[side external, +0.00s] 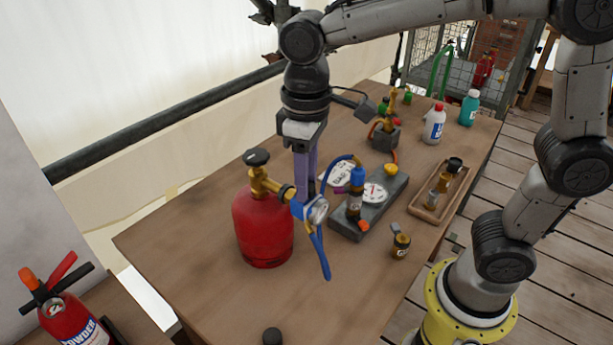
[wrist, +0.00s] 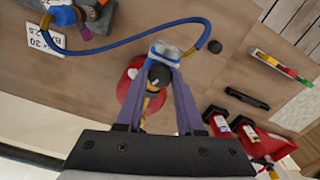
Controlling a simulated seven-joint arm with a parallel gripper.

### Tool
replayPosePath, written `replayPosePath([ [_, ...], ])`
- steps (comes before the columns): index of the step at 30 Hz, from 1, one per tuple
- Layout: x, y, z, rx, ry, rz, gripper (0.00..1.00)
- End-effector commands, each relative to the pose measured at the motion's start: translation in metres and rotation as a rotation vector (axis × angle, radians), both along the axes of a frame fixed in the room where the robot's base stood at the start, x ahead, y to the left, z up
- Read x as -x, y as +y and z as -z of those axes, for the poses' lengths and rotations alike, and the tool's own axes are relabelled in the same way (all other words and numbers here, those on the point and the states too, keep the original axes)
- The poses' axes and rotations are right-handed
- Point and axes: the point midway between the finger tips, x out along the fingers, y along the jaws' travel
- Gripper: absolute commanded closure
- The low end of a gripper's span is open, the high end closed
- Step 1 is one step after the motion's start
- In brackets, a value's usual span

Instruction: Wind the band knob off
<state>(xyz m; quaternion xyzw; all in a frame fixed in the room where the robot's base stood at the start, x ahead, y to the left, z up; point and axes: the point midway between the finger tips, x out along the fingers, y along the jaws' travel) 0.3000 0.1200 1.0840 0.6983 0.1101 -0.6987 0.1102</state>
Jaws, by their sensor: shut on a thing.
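A red gas cylinder (side external: 264,230) stands upright on the table with a brass valve (side external: 262,183) and a black handwheel (side external: 257,157) on top. A dark knob (side external: 287,192) with brass sits at the valve's side outlet; a black knob (wrist: 159,74) shows between my fingers in the wrist view, apparently the same one. My gripper (side external: 304,200) points down, its purple fingers closed on the blue fitting (wrist: 166,52) beside the knob. The fitting carries a round gauge (side external: 318,212) and a blue hose (side external: 324,258). The finger contact is partly hidden.
A grey block (side external: 396,190) bears a blue regulator (side external: 357,182) and gauge, joined by hose. A brass fitting (side external: 400,246) and a wooden tray (side external: 433,211) are to its right. Bottles stand behind. A fire extinguisher (side external: 70,318) is at front left. The table front is mostly clear.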

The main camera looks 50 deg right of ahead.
Motion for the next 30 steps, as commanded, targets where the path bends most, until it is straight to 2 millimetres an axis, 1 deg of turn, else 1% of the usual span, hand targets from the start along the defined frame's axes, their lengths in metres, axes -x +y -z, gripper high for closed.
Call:
replayPosePath([
  [21, -0.0006, 0.0002, -0.002, -0.003, -0.004, 0.678, 1.0],
  [30, -0.0007, 0.0002, -0.0022, -0.004, -0.005, 0.921, 1.0],
])
